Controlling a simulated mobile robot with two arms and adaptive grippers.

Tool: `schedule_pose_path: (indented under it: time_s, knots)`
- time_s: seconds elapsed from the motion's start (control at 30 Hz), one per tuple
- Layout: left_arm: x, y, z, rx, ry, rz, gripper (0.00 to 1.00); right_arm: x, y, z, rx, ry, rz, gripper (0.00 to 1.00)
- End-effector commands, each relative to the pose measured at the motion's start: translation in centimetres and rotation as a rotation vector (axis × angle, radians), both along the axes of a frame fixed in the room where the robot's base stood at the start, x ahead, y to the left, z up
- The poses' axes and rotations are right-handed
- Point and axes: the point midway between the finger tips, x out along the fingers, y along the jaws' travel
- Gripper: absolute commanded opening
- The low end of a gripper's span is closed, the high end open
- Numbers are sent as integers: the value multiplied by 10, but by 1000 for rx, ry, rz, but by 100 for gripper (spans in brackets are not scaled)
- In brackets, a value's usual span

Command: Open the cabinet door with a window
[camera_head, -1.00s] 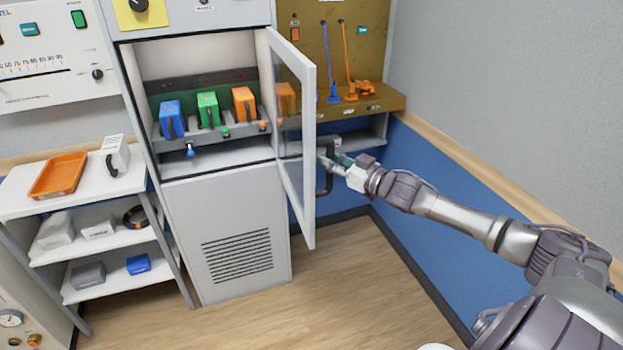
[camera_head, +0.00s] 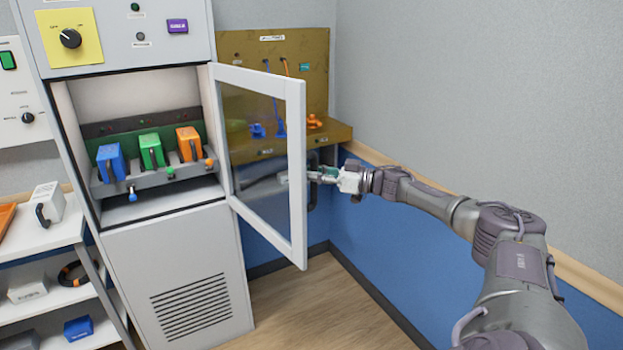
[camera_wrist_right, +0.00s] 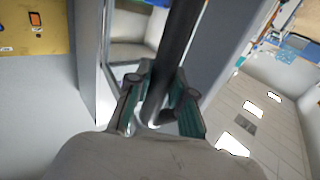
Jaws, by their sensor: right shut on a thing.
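The cabinet door with a window (camera_head: 297,165) has a white frame and a clear pane. It stands swung wide open, hinged on the right side of the grey cabinet (camera_head: 175,265). My right gripper (camera_head: 318,175) is at the door's outer side, by its free edge. In the right wrist view its two fingers (camera_wrist_right: 160,112) are shut around a dark bar handle (camera_wrist_right: 172,60). My left gripper is not in view.
Inside the cabinet stand blue (camera_head: 111,163), green (camera_head: 152,151) and orange (camera_head: 189,145) blocks. A brown panel with a ledge (camera_head: 335,132) is behind the door. A white shelf unit (camera_head: 50,237) stands at the left. The floor (camera_head: 300,300) below the door is clear.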

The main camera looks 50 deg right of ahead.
Motion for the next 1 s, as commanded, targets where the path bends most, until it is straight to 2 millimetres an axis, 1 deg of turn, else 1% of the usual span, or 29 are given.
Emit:
schedule_pose_path:
  time_s: [0.33, 0.37, 0.5, 0.53, 0.73, 0.83, 0.93, 1.0]
  knots:
    - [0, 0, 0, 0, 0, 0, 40, 1, 0, 2, 5, -5, 2, 0]
    - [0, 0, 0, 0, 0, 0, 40, 1, 0, 2, 5, -5, 2, 23]
    - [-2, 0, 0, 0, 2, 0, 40, 1, 0, 2, 3, -5, 2, 46]
    - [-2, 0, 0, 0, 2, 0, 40, 1, 0, 2, 3, -4, 2, 48]
    - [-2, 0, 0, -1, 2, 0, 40, 0, 0, 1, 2, -2, 1, 48]
    - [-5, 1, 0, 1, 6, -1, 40, -1, -1, 1, 1, -2, 1, 48]
    - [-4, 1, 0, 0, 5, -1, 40, -7, -4, 0, -1, 0, 0, 48]
    - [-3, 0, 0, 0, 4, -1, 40, -14, -8, -1, -2, 4, -1, 48]
